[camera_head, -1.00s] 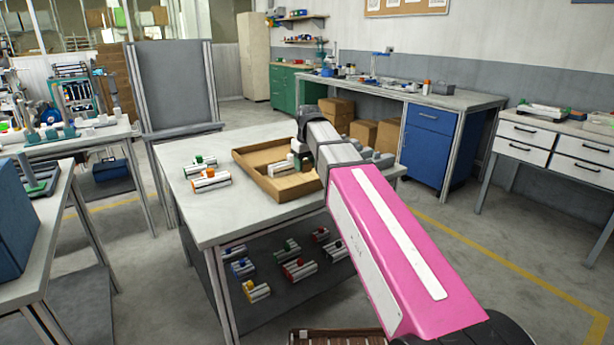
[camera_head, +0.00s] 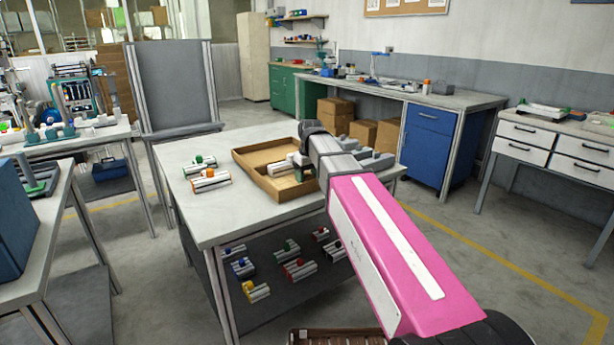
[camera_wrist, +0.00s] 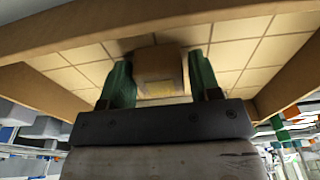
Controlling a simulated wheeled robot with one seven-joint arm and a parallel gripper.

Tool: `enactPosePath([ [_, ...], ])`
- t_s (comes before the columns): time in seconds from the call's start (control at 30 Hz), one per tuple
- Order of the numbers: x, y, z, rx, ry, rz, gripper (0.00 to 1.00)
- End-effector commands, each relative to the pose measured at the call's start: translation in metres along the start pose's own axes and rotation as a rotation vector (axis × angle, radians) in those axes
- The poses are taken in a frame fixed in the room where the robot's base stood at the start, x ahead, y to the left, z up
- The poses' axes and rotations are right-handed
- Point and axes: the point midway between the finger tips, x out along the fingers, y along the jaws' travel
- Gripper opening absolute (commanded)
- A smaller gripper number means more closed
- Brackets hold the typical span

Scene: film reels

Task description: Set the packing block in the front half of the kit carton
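The kit carton (camera_head: 282,192) is a shallow, open brown tray on the near table. It also shows in the wrist view (camera_wrist: 40,88), with a tan floor marked in squares. My gripper (camera_wrist: 160,78) is over the carton, its two green fingers on either side of a plain brown packing block (camera_wrist: 160,62). The block fills nearly all the space between the fingers, and I see it as held. I cannot tell whether its underside touches the floor.
White parts with green and orange knobs (camera_head: 208,180) lie on the table (camera_head: 185,150) left of the carton. Grey pieces (camera_head: 375,160) stand to the right behind my arm. Several coloured parts lie on the lower shelf (camera_head: 290,300). The table's front left is clear.

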Motion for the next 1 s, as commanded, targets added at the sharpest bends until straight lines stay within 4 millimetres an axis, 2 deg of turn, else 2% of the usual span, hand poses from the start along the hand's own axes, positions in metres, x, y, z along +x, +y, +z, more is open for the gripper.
enactPosePath([
  [0.33, -0.001, 0.000, 0.000, 0.000, 0.000, 0.000, 0.70],
  [0.47, -0.009, 0.000, -0.001, 0.000, 0.002, 0.001, 0.70],
  [0.57, -0.020, 0.000, -0.001, 0.000, 0.002, 0.001, 0.70],
  [1.0, -0.092, 0.000, -0.001, 0.000, 0.002, 0.000, 0.70],
])
